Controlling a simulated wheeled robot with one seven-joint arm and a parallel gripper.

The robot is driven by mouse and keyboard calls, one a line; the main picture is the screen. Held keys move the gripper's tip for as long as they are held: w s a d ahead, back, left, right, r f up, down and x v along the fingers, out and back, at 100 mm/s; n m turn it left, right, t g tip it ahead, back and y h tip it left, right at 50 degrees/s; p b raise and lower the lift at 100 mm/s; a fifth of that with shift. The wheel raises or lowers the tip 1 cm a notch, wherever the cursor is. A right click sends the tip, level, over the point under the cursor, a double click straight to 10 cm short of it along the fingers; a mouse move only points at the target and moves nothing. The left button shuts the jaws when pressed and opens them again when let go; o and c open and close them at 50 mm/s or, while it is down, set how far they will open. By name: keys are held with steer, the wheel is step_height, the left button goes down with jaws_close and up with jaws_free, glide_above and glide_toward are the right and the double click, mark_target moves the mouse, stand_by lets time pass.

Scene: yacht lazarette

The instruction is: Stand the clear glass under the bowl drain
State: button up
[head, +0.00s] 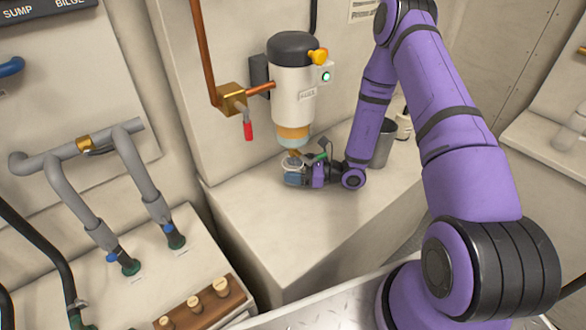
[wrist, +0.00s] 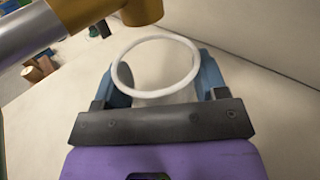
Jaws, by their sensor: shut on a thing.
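The clear glass (wrist: 156,96) is upright between the two blue fingers of my gripper (wrist: 162,85) in the wrist view, its white rim open toward the camera. In the head view my gripper (head: 297,176) is low over the pale ledge, just below the filter's amber bowl (head: 293,135). The glass rim (head: 290,164) shows there only in part. I cannot tell whether the glass base touches the ledge.
The white filter (head: 293,90) with a black top hangs on the wall. A red-handled valve (head: 247,128) is on its left. A grey metal cup (head: 384,145) and a pale bottle (head: 403,124) stand behind my arm. The ledge front (head: 270,225) is clear.

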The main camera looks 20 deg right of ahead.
steer(key=o, duration=0.9)
steer(key=shift+f, duration=0.1)
steer(key=shift+o, duration=0.2)
steer(key=shift+s+d, duration=0.1)
steer(key=shift+d, duration=0.15)
steer(key=v, duration=1.1)
steer(key=shift+s+d, duration=0.15)
steer(key=shift+d, duration=0.05)
